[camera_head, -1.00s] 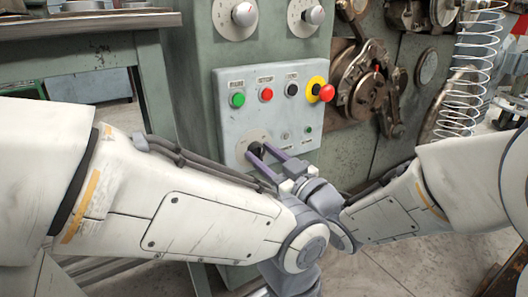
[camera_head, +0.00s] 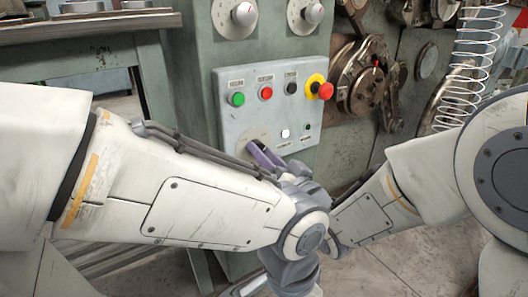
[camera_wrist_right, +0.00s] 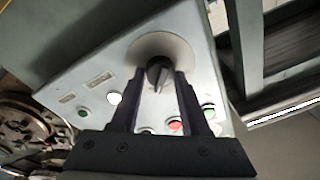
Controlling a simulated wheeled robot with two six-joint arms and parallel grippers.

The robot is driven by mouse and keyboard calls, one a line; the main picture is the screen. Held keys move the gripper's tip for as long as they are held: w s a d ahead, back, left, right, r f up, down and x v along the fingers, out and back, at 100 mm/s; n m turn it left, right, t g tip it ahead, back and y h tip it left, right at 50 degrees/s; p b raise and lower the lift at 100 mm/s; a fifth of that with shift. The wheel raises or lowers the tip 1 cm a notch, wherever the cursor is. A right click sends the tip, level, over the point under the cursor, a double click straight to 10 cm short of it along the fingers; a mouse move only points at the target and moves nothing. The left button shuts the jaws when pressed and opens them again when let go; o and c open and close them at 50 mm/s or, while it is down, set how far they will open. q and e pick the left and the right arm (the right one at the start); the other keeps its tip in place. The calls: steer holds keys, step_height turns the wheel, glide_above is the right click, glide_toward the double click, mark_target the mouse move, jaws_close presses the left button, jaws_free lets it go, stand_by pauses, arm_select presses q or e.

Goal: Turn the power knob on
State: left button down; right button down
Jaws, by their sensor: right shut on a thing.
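The power knob (camera_wrist_right: 159,72) is a black knob on a round pale plate at the lower left of the grey control panel (camera_head: 232,126). My right gripper (camera_head: 262,154) reaches it with purple fingers. In the right wrist view the fingers (camera_wrist_right: 160,85) stand on both sides of the knob and are shut on it. In the head view the fingers mostly hide the knob. A white lamp (camera_head: 285,133) on the panel is bright, and it also glows in the right wrist view (camera_wrist_right: 115,98). My left arm crosses the lower left; its gripper fingers are not visible.
Above the knob are a green button (camera_head: 237,99), a red button (camera_head: 266,93), a black button (camera_head: 291,88) and a red mushroom button (camera_head: 325,91) on yellow. Two dials sit higher up. Coiler mechanism (camera_head: 362,75) and a wire spring (camera_head: 476,55) are on the right.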

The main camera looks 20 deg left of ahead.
stand_by(0.4)
steer(key=shift+c, duration=1.9)
jaws_free()
steer(key=b+v, duration=0.9)
steer(key=v, duration=0.1)
steer(key=shift+s+d, duration=0.15)
steer(key=shift+d, duration=0.05)
